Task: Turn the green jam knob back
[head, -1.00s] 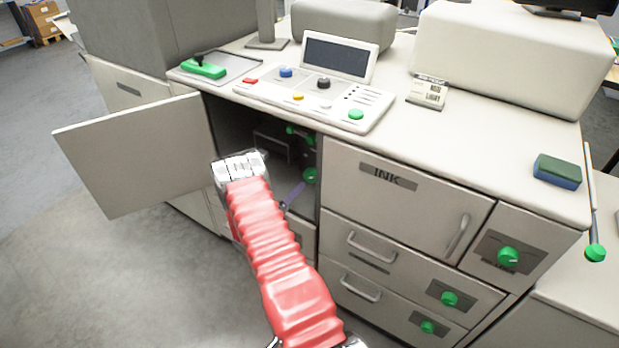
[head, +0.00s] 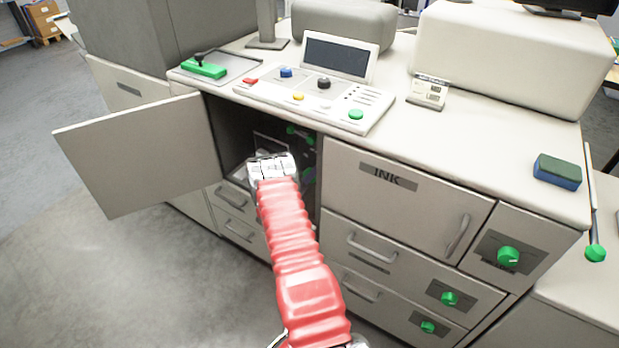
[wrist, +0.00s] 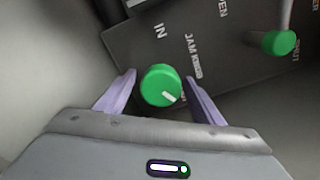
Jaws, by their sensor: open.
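The green jam knob (wrist: 161,86) shows in the wrist view on a dark panel labelled "JAM", with a white pointer mark toward its lower right. My gripper (wrist: 158,88) is open, with one pale purple finger on each side of the knob. Small gaps seem to show between fingers and knob; whether either touches is unclear. In the head view my red-sleeved arm reaches into the open cabinet, and the wrist (head: 272,167) hides the jaws and most of the knob.
The open cabinet door (head: 140,155) stands to the left of my arm. The INK door (head: 400,195) is closed at right. In the wrist view another green-tipped handle (wrist: 279,42) sits at upper right on the dark panel (wrist: 220,45), which also reads "IN".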

